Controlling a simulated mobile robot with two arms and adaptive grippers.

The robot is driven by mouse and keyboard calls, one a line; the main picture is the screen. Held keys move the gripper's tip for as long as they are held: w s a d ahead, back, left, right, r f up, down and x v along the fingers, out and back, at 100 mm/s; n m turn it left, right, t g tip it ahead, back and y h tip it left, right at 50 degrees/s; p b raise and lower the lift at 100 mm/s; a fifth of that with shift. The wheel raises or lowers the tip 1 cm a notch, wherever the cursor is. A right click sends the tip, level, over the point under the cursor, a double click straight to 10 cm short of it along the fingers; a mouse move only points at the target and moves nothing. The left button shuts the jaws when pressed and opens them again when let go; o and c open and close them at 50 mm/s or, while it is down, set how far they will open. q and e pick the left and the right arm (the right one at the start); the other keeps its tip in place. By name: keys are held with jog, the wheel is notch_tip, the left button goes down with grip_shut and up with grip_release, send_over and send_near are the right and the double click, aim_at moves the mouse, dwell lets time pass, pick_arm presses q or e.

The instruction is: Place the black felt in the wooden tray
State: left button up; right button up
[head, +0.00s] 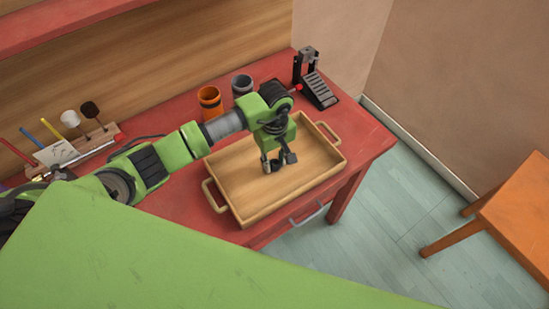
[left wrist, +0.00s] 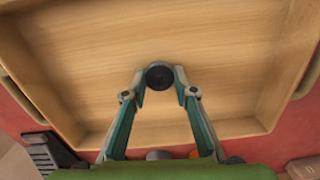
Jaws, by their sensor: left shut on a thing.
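The wooden tray (head: 240,207) lies on the red table, with a handle at each end. My left gripper (head: 278,163) points down over the inside of the tray. In the left wrist view my left gripper (left wrist: 160,82) is shut on a small round dark piece, the black felt (left wrist: 160,76), held between the fingertips. The bare tray floor (left wrist: 90,60) shows around it. I cannot tell how high above the floor the felt is. My right gripper is not in view.
An orange cup (head: 210,104) and a grey cup (head: 242,86) stand behind the tray. An orange table (head: 520,215) stands apart at the right.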

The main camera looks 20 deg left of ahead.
pick_arm(q)
jog(key=shift+f, duration=0.2)
jog(key=o, duration=0.7)
jog(key=shift+c, duration=0.2)
jog(key=shift+r, duration=0.1)
jog(key=shift+r, duration=0.1)
notch_tip(320, 180, up, 12)
jog(key=b, duration=0.4)
